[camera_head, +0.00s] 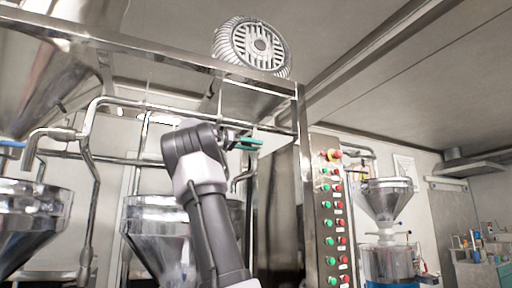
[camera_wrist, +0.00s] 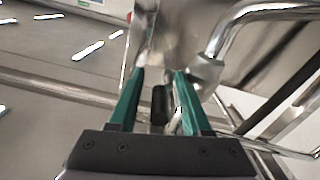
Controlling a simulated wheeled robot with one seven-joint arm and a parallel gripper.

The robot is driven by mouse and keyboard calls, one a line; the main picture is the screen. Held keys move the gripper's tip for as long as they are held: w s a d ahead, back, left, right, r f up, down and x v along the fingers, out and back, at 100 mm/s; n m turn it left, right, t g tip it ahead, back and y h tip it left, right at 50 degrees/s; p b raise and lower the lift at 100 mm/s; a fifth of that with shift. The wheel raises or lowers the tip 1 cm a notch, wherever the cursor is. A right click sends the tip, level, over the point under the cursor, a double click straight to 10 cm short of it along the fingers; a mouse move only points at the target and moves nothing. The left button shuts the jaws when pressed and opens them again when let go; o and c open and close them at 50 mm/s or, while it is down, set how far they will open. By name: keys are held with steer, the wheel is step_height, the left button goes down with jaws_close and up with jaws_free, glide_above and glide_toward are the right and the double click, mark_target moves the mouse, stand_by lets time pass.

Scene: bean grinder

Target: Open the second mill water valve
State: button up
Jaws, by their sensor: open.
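My gripper (camera_head: 250,144), with teal fingers, is raised in front of the pipes under the steel frame in the head view. In the wrist view my gripper (camera_wrist: 159,73) is open, its two fingers apart. A short dark piece (camera_wrist: 159,105) shows between the fingers; I cannot tell whether it is a valve handle. A steel pipe with a collar (camera_wrist: 207,70) is close to the right fingertip. The second mill's hopper (camera_head: 150,215) is partly behind my arm. Its water valve cannot be made out clearly. A blue valve handle (camera_head: 12,144) is on the pipe at the far left.
A steel frame (camera_head: 200,62) with a round ribbed motor (camera_head: 255,46) on top spans above my arm. A panel of red and green buttons (camera_head: 331,220) stands to the right. Pipes (camera_head: 92,150) run close around the hoppers. Another funnel (camera_head: 386,198) stands further right.

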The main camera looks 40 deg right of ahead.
steer(key=shift+s+d, duration=0.15)
steer(key=shift+d, duration=0.4)
jaws_close()
stand_by(1.1)
